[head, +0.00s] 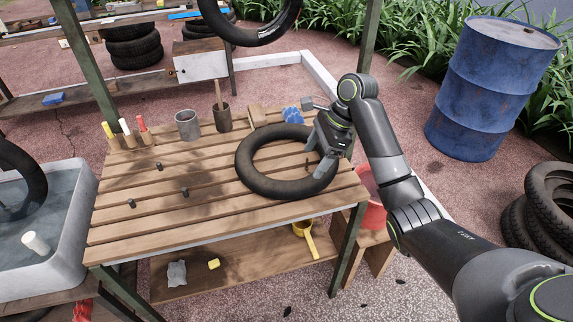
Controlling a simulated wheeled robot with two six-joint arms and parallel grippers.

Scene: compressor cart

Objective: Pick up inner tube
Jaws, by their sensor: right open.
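A black inner tube (284,187) lies flat on the slatted wooden table (165,220), toward its right side. My right gripper (319,164) is open and reaches down at the tube's right side, with its fingers at the tube's rim. I cannot tell whether the fingers touch the tube. The gripper hides a part of the tube's right edge. My left gripper is not in view.
A grey can (187,125), a brown pot (222,118) and colored-handled tools stand at the table's back. A water basin (75,225) is at the left, a blue barrel (490,90) at the right. Another black ring (250,32) hangs above the table. The table's left half is mostly clear.

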